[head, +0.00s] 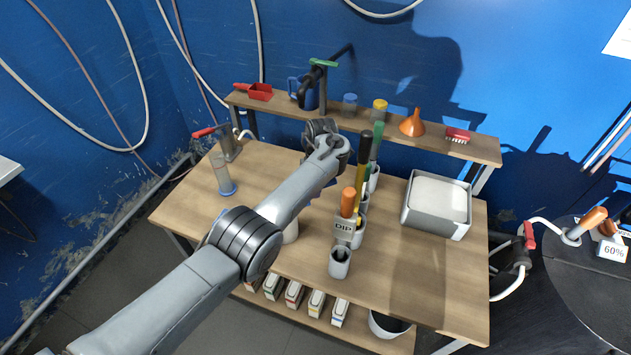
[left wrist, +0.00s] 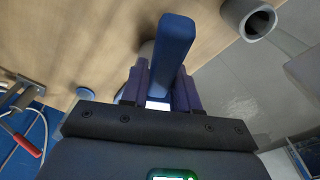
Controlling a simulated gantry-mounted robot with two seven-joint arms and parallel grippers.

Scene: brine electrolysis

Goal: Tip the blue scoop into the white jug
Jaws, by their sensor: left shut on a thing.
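My left gripper (left wrist: 168,95) is shut on the blue scoop (left wrist: 175,50), whose flat blue handle stands between the fingers in the left wrist view. The scoop's bowl and any contents are hidden there. A pale rounded thing (left wrist: 147,50), perhaps the white jug, shows partly behind the handle. In the head view, a whitish vessel (head: 291,231), likely the jug, stands on the table, mostly covered by my left forearm. My left gripper is hidden behind that arm in the head view, so I cannot tell the scoop's tilt over the jug. My right gripper is not in view.
A grey holder marked DIP (head: 344,226) with upright coloured handles stands right of my forearm. A grey cup (head: 340,262) is in front of it. A grey bin (head: 410,222) stands further right. A clear cylinder (head: 222,175) stands at left. A shelf (head: 345,122) runs behind.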

